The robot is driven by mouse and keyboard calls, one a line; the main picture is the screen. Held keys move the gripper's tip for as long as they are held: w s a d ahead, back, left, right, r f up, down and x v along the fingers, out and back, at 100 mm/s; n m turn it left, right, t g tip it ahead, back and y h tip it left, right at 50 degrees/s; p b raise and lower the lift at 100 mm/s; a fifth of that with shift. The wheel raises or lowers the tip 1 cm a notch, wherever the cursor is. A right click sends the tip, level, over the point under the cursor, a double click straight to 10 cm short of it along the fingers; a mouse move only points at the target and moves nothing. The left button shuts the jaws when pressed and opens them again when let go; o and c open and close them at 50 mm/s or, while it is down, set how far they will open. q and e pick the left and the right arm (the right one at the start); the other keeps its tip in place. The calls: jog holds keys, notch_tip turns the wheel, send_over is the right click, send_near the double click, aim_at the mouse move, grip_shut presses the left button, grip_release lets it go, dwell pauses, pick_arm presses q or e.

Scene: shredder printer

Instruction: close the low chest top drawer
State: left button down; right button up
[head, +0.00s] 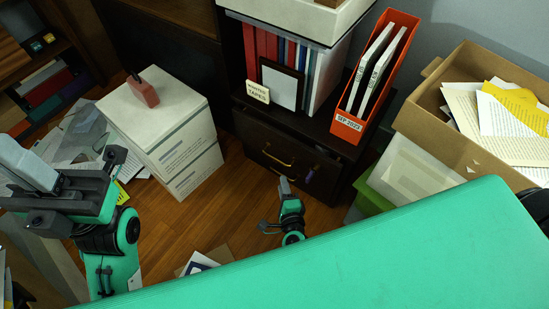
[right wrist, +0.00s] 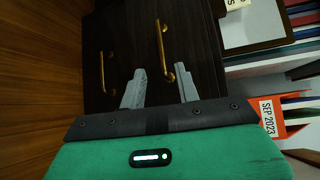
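The low chest (head: 325,165) is dark brown and stands at the back centre of the head view. Its top drawer (head: 262,146) has a brass handle (head: 276,158); how far the drawer stands out is hard to tell. In the right wrist view the chest front is turned sideways, with the top drawer's handle (right wrist: 162,45) and a lower handle (right wrist: 102,72). My right gripper (head: 284,184) is in front of the chest. Its two fingers (right wrist: 160,88) are apart with nothing between them, facing the drawer fronts. My left gripper (head: 28,165) is at the far left, away from the chest; its fingertips are unclear.
Binders, a "wanted tapes" sign (head: 257,92) and an orange file holder (head: 372,80) stand on the chest. Wooden floor lies in front.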

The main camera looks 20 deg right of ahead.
aim_at(276, 159)
jog(key=w+b, duration=0.1)
jog(key=w, duration=0.3)
jog(key=w+d+f+b, duration=0.1)
jog(key=w, duration=0.7)
jog(key=shift+d+f+b, duration=0.15)
jog(key=shift+f+b, duration=0.15)
jog(key=shift+b, duration=0.1)
grip_shut()
